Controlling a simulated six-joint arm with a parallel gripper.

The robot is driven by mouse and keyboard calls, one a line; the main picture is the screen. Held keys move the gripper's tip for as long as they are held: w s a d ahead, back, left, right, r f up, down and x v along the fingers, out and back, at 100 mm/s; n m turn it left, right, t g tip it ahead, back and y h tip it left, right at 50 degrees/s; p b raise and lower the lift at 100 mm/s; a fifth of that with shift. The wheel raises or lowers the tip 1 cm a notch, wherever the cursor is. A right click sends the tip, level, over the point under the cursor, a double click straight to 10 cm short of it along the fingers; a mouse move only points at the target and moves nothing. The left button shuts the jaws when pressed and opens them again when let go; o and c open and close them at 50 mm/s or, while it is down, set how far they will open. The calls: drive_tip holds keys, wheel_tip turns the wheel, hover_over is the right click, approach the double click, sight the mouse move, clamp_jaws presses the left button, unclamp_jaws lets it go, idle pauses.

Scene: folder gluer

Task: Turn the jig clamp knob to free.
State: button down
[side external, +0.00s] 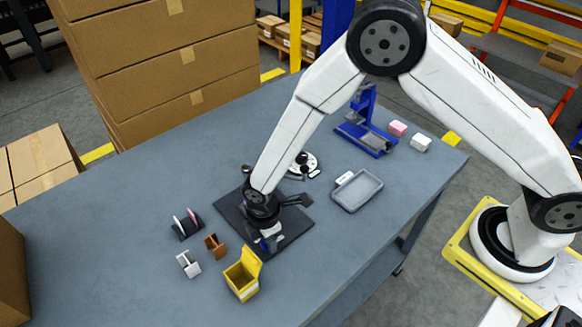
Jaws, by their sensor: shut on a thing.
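The jig is on a dark square plate (292,222) on the grey-blue table. My gripper (266,243) points down over the front part of this plate. It is shut on the jig clamp knob, which is mostly hidden by the gripper. A small blue part shows low between the fingers; I cannot tell whether it belongs to the knob. The knob's turn position cannot be read from this view.
A yellow open box (242,276), a brown piece (215,246), a white piece (188,264) and a dark card holder (186,228) stand near the front. A grey tray (357,205), a white disc (312,160) and a blue stand (378,142) lie behind. The table's left is clear.

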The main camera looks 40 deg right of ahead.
drive_tip(key=shift+c, duration=1.1)
unclamp_jaws()
drive_tip(key=shift+r, duration=0.1)
drive_tip(key=shift+r, duration=3.8)
drive_tip(key=shift+w+d, duration=0.1)
drive_tip(key=shift+d, duration=0.05)
